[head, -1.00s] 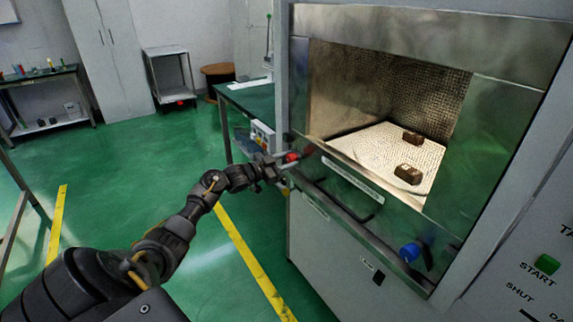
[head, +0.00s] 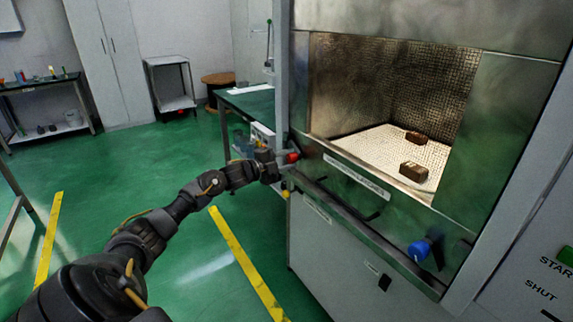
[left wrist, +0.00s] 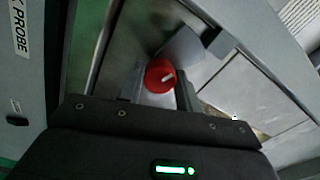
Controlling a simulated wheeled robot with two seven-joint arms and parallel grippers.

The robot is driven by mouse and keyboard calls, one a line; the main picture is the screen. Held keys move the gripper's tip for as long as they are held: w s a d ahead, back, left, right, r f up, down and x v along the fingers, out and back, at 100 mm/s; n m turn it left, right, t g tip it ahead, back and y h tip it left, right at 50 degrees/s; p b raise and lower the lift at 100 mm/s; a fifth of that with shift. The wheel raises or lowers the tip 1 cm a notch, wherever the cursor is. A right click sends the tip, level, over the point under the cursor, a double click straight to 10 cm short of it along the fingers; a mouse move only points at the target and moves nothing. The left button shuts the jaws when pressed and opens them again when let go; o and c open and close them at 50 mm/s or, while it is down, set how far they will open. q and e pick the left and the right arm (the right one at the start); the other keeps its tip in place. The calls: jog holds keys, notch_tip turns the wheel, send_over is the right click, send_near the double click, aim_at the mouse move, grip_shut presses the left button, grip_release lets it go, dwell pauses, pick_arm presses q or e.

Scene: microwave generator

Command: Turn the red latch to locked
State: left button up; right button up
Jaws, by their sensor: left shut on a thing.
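The red latch (head: 292,157) is a round red knob at the lower left corner of the microwave chamber's front frame. In the left wrist view the red knob (left wrist: 160,76) shows a white pointer line tilted up to the right. My left gripper (head: 278,165) is at the knob and shut on it; its fingers are mostly hidden in the head view. In the left wrist view the gripper (left wrist: 158,95) reaches up to the knob from below. My right gripper is not in view.
The chamber opening (head: 385,110) shows two brown blocks (head: 414,171) on a light floor. A blue knob (head: 419,251) is at the lower right of the front. A dark handle bar (head: 350,215) runs below the opening.

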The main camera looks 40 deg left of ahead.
pick_arm(q)
jog(key=shift+m+b, duration=0.45)
jog(key=shift+m, duration=0.45)
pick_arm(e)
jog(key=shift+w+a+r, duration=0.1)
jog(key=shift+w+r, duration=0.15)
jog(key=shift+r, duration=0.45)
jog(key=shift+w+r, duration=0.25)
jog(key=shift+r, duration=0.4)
pick_arm(q)
jog(key=o, duration=1)
jog(key=shift+s+a+f, duration=0.1)
jog(key=shift+s, duration=0.2)
jog(key=v, duration=1)
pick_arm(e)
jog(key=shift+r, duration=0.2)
